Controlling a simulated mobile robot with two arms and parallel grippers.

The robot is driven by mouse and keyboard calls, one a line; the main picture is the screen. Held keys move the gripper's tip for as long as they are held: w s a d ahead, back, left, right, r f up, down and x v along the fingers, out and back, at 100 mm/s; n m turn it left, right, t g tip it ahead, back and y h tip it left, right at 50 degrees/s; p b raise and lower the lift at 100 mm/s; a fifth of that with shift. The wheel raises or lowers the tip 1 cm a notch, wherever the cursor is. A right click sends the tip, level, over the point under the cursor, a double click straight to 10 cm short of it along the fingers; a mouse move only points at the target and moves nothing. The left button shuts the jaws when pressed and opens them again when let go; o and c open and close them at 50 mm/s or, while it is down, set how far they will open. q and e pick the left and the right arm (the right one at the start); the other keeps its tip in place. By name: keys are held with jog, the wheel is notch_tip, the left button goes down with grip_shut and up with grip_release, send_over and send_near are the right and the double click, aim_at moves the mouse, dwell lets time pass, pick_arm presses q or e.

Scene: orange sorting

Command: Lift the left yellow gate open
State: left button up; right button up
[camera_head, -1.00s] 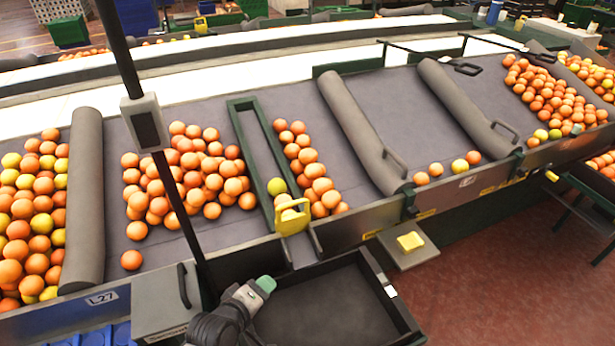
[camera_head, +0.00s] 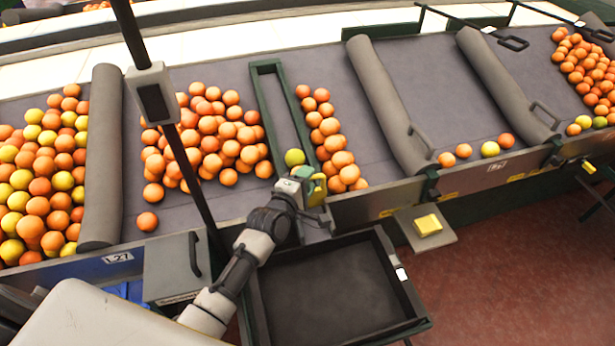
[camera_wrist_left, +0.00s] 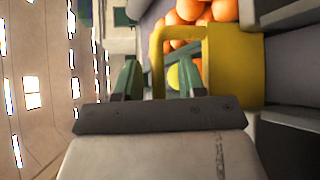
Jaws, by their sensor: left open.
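The yellow gate (camera_head: 319,190) stands at the lower end of the narrow green-framed lane (camera_head: 262,100), mostly hidden by my gripper in the head view. In the left wrist view the gate (camera_wrist_left: 232,65) fills the upper right, with its handle loop (camera_wrist_left: 157,60) sticking out toward my fingers. My left gripper (camera_head: 300,180) is at the gate. In the left wrist view its two green fingers (camera_wrist_left: 160,80) are apart, and one bar of the handle appears between them; I cannot tell whether they touch it. My right gripper is not in view.
A yellow-green fruit (camera_head: 295,158) lies in the lane just behind the gate. Oranges (camera_head: 210,135) lie in groups on both sides. An empty dark tray (camera_head: 412,318) is below the gate. A dark post (camera_head: 180,150) stands left of my arm. A yellow block (camera_head: 428,225) sits on a plate at right.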

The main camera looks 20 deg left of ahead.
pick_arm(q)
jog(key=shift+w, duration=0.35)
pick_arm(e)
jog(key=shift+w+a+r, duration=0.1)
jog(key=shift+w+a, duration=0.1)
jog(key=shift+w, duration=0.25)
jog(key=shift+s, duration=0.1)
